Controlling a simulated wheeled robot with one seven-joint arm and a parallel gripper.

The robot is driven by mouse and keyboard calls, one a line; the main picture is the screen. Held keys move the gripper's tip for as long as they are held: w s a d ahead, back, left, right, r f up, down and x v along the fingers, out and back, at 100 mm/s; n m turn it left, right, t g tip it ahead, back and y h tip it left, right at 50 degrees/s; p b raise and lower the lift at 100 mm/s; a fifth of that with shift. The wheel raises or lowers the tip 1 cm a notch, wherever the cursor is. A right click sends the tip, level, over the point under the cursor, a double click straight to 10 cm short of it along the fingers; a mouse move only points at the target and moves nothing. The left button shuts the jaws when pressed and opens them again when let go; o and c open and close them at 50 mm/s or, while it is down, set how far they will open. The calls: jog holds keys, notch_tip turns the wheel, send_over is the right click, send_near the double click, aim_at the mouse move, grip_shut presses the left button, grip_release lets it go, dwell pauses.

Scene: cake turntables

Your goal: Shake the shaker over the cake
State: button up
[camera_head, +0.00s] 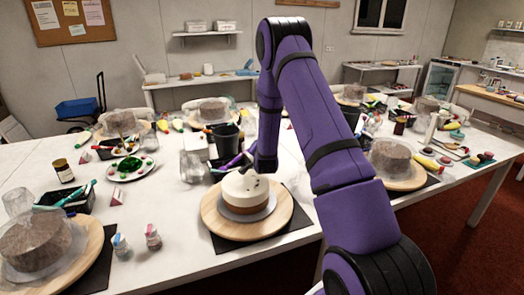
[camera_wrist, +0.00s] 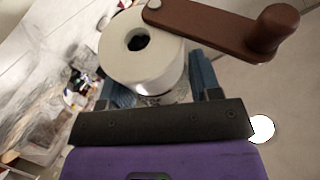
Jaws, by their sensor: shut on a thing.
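The cake (camera_head: 246,190), white on top with a brown band below, sits on a round wooden turntable (camera_head: 217,222) on a dark mat. Some dark marks show on its top. My gripper (camera_wrist: 160,85) is shut on a white cylinder with a dark round hole in its end (camera_wrist: 143,60); I take this as the shaker. A brown crank-like arm with a knob (camera_wrist: 215,25) shows beside it; I cannot tell whether it is attached. In the head view, the arm's lower end is by the cake's back edge; the fingers and held thing are not clear.
Two small jars, one blue-topped (camera_head: 121,245) and one pink-topped (camera_head: 153,237), stand front left of the turntable. A black cup (camera_head: 227,141) stands behind the cake. Covered brown cakes (camera_head: 35,241) (camera_head: 391,158) flank it left and right. A decorated plate (camera_head: 131,168) is at left.

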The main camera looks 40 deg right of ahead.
jog(key=shift+w+a, duration=0.45)
jog(key=shift+a, duration=0.25)
jog(key=shift+a+r+n+t, duration=0.2)
jog(key=shift+n+t, duration=0.1)
jog(key=shift+t, duration=0.1)
jog(key=shift+d+r+h, duration=0.3)
jog(key=shift+d+r, duration=0.1)
jog(key=shift+d, duration=0.15)
jog(key=shift+a+f, duration=0.4)
jog(key=shift+a, duration=0.2)
jog(key=shift+r, duration=0.1)
